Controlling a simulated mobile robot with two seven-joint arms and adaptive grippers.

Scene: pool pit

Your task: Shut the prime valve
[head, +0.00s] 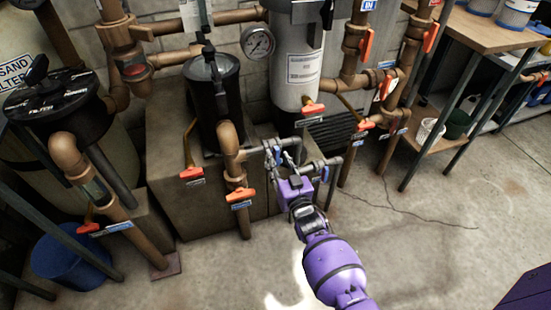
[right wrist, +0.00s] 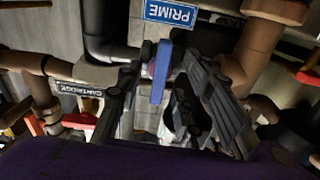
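The prime valve shows in the right wrist view as a flat blue handle (right wrist: 161,72) on a thin pipe, under a blue PRIME sign (right wrist: 171,12) that reads upside down. In the head view, a small blue handle (head: 277,155) shows at the tips of my purple right gripper (head: 282,160), on the thin pipe beside the black strainer pot. My right gripper (right wrist: 162,98) is open, with one finger on each side of the blue handle. Gaps show between the handle and the fingers. I cannot tell whether either fingertip touches it. My left gripper is not in view.
Several orange-handled valves stand close by, including one on the pipe left of my gripper (head: 240,194) and one above it (head: 313,109). A pressure gauge (head: 258,43) is behind. A blue bucket (head: 72,257) stands at left. The floor at right (head: 440,220) is clear.

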